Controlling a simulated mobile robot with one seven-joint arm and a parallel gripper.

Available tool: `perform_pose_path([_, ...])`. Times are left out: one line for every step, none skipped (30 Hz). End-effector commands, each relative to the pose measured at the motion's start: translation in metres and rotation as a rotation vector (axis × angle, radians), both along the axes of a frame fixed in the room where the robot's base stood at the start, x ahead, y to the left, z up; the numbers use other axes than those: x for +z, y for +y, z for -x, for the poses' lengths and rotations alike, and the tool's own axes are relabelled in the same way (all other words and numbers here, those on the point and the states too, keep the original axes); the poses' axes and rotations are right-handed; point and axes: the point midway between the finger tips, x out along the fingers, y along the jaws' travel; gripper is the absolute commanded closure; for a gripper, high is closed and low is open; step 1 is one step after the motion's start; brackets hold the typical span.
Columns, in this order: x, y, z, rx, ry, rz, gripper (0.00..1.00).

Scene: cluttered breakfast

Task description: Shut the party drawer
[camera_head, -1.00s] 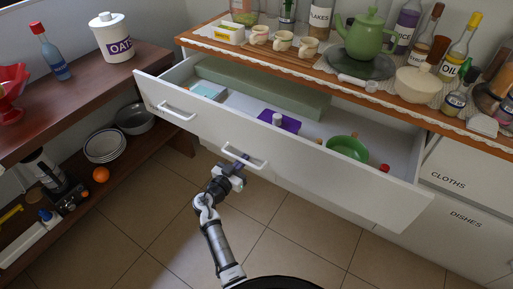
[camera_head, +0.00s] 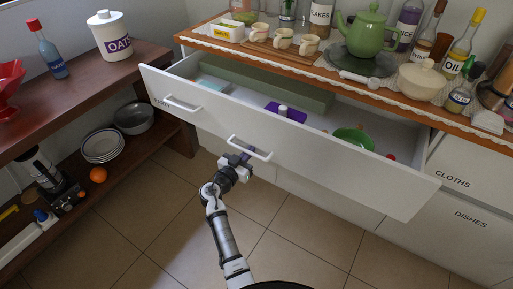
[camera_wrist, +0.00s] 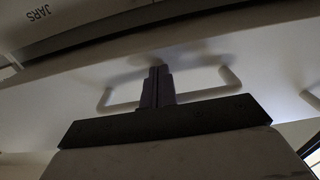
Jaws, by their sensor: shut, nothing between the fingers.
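The wide white drawer (camera_head: 300,165) under the counter stands partly open. Its front has two white bar handles, one at the left (camera_head: 183,104) and one nearer the middle (camera_head: 249,149). I cannot read a label on its front. My gripper (camera_head: 243,154) is shut and empty at the middle handle. In the wrist view, its closed fingers (camera_wrist: 158,84) cross the handle bar (camera_wrist: 205,93), with the tips close to the drawer front; contact is hard to tell. Inside the drawer are a green bowl (camera_head: 353,139), a purple item (camera_head: 285,112) and a light blue item (camera_head: 213,87).
The counter (camera_head: 300,56) above holds a green teapot (camera_head: 369,33), cups and bottles near its edge. Closed drawers marked CLOTHS (camera_head: 452,180) and DISHES (camera_head: 471,219) are at the right. A wooden shelf (camera_head: 90,90) stands left. The tiled floor is clear.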

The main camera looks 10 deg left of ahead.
Motion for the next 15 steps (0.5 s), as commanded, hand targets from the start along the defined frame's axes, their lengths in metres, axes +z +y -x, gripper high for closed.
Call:
perform_pose_path([-0.001,-0.003,-0.006,-0.003,-0.005,-0.001,1.0])
perform_pose_path([-0.001,-0.004,-0.008,-0.003,-0.005,-0.002,1.0])
perform_pose_path([-0.001,-0.005,-0.012,-0.003,-0.005,-0.002,1.0])
perform_pose_path([0.0,-0.006,-0.015,-0.003,-0.006,-0.001,1.0])
perform_pose_path([0.0,-0.007,-0.017,-0.003,-0.006,-0.001,1.0])
perform_pose_path([-0.001,-0.008,-0.02,-0.003,-0.004,-0.001,1.0])
perform_pose_path([-0.001,-0.009,-0.023,-0.004,-0.005,-0.001,1.0])
perform_pose_path([-0.001,-0.01,-0.025,-0.004,-0.005,-0.002,1.0])
perform_pose_path([0.0,-0.011,-0.029,-0.004,-0.005,-0.002,1.0])
perform_pose_path([0.0,-0.012,-0.031,-0.004,-0.005,-0.001,1.0])
perform_pose_path([-0.001,-0.013,-0.034,-0.004,-0.004,-0.001,1.0])
perform_pose_path([-0.001,-0.014,-0.037,-0.003,-0.004,-0.001,1.0])
perform_pose_path([-0.001,-0.015,-0.04,-0.002,-0.005,-0.001,1.0])
perform_pose_path([0.0,-0.016,-0.042,-0.002,-0.005,-0.002,1.0])
perform_pose_path([0.0,-0.017,-0.046,-0.002,-0.006,-0.002,1.0])
